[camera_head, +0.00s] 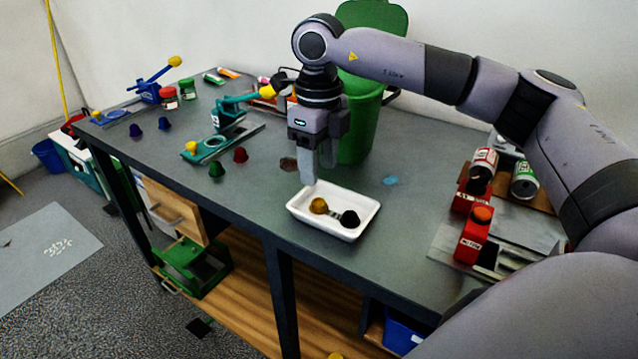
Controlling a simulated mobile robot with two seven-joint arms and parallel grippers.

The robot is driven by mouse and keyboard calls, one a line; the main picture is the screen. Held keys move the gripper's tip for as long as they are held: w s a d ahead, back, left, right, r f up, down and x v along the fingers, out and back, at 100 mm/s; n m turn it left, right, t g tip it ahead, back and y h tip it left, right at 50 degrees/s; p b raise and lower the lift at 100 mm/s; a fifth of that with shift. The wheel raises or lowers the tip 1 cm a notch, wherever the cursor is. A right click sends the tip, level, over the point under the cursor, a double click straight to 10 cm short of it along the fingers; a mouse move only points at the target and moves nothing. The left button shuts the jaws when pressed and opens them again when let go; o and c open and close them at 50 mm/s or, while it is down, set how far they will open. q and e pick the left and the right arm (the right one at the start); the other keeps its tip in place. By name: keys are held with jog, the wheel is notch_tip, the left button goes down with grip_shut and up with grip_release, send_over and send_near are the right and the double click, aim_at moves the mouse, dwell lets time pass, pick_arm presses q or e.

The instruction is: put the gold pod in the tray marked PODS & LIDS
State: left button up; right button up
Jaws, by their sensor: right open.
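The gold pod (319,206) lies in the left part of the white tray (335,229). A black pod (350,218) lies in the same tray, to the right of the gold pod. No PODS & LIDS marking is readable on this tray. My right gripper (317,172) points down above the back left of the tray, open, with nothing visible between its fingers. It is apart from the gold pod. My left gripper is not in view.
A green bin (362,130) stands behind my right gripper. Red (241,155) and green (217,169) pods lie left of the tray, near a teal press (230,115). Red boxes (474,236) and cans stand at the right. The table's front edge is close to the tray.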

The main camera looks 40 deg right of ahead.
notch_tip(320, 180, up, 5)
jog(key=shift+r, duration=0.15)
dwell(0.6)
